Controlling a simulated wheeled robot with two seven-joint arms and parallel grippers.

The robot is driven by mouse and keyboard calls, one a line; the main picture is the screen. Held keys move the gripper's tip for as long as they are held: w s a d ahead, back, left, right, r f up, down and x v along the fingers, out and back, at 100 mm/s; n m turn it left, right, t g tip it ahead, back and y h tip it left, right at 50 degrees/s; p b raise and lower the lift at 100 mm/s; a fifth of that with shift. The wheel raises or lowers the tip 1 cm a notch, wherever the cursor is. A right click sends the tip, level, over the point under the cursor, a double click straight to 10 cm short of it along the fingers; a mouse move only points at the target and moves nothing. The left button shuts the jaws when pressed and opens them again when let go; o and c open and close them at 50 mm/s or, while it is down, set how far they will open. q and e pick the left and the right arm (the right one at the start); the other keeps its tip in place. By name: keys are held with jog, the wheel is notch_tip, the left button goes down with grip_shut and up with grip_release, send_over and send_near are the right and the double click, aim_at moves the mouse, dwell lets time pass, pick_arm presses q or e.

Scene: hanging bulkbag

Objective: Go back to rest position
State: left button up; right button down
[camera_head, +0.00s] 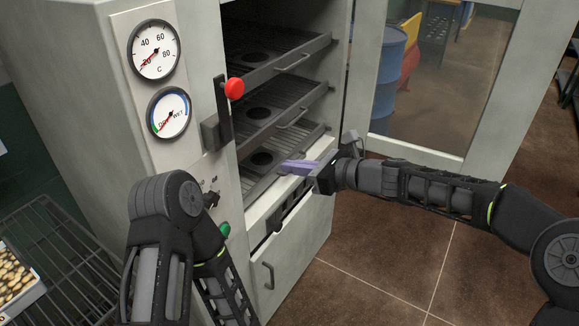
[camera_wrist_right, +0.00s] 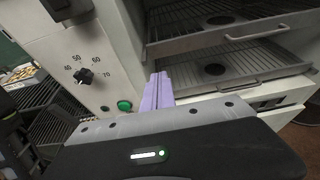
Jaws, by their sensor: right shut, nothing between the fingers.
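My right gripper (camera_head: 296,167) reaches in from the right in the head view, in front of the lower part of the open cabinet. Its purple fingers are shut with nothing between them, and they also show in the right wrist view (camera_wrist_right: 158,92). The fingers point left, by the lowest shelf and the drawer panel. I cannot tell whether they touch the cabinet. My left arm (camera_head: 170,215) is folded at the lower left in the head view. Its gripper does not show.
The cabinet (camera_head: 75,75) has an open glass door (camera_head: 440,85) on the right, pull-out racks (camera_head: 285,95), gauges and a red-knobbed latch (camera_head: 234,88). A wire rack (camera_head: 75,265) and a tray of small pale items (camera_head: 12,275) are at left. Tiled floor (camera_head: 400,255) is clear at lower right.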

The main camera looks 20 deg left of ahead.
jog(key=s+d+f+n+h, duration=0.2)
jog(key=s+d+f+n, duration=0.15)
jog(key=f, duration=0.55)
jog(key=s+d+f+n+h, duration=0.25)
jog(key=d+f+n, duration=0.2)
jog(key=f, duration=0.35)
jog(key=s+d+f+n+h, duration=0.2)
jog(key=d+f+n+h, duration=0.15)
jog(key=f, duration=0.55)
jog(key=s+d+f+n+g, duration=0.1)
jog(key=s+d+f, duration=0.3)
jog(key=s, duration=0.4)
jog(key=s+d+f+n+g+h, duration=0.1)
jog(key=s+d+f+n, duration=0.3)
jog(key=s, duration=0.5)
jog(key=s+d+f+n+g, duration=0.2)
jog(key=s+d+f+n, duration=0.1)
jog(key=s+f, duration=0.3)
jog(key=shift+s+d+f+h, duration=0.3)
jog(key=shift+s+d, duration=0.3)
jog(key=shift+s, duration=0.65)
jog(key=shift+n, duration=0.25)
